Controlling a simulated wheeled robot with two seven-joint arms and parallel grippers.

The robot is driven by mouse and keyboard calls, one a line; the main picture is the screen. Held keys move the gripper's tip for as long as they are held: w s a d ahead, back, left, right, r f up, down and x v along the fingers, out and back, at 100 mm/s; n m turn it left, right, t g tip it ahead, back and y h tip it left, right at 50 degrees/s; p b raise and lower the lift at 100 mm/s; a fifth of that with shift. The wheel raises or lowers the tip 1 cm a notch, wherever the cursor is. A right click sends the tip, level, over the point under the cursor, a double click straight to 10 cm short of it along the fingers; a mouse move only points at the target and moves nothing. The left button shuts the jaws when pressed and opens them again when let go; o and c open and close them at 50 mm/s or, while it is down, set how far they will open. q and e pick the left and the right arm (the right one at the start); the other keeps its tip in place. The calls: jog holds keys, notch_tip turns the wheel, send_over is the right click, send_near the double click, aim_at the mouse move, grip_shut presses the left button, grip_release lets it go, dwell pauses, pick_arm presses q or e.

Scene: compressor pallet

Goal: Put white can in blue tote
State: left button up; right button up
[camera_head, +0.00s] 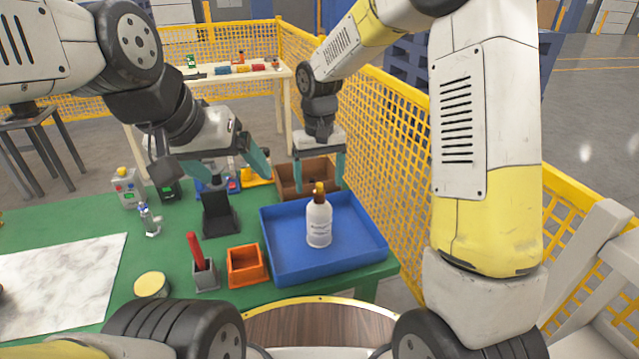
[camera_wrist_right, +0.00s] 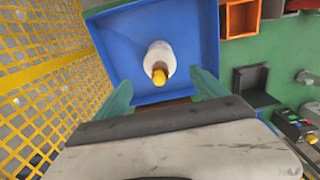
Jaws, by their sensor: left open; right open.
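The white can (camera_head: 319,224) looks like a white bottle with a brown and yellow top. It stands upright inside the blue tote (camera_head: 285,272), near its middle. In the right wrist view the white can (camera_wrist_right: 158,57) is also inside the blue tote (camera_wrist_right: 115,45), top towards the camera. My right gripper (camera_head: 319,181) is open and above the can's top. Its two teal fingers show in the right wrist view (camera_wrist_right: 163,90), apart from the can. My left gripper (camera_head: 228,182) is open over the back of the table, left of the tote.
An orange bin (camera_head: 247,266) and a grey holder with a red handle (camera_head: 205,272) stand left of the tote. A brown box (camera_head: 290,178) sits behind it. A yellow mesh fence (camera_head: 385,150) runs close on the right.

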notch_tip(320, 180, up, 3)
jog(key=shift+r, duration=0.15)
jog(key=s+d+r+m+t, duration=0.1)
jog(key=s+d+r+t, duration=0.1)
jog(key=s+d+r, duration=0.2)
jog(key=s+d+r+m+t+y, duration=0.1)
jog(key=s+d+r, duration=0.3)
jog(key=s, duration=0.5)
jog(key=s+d+r+m+t+y, duration=0.1)
jog(key=s+d+r+t, duration=0.2)
jog(key=s+d, duration=0.3)
jog(key=shift+s+d+r, duration=0.25)
jog(key=shift+s+r, duration=0.55)
jog(key=shift+s, duration=0.05)
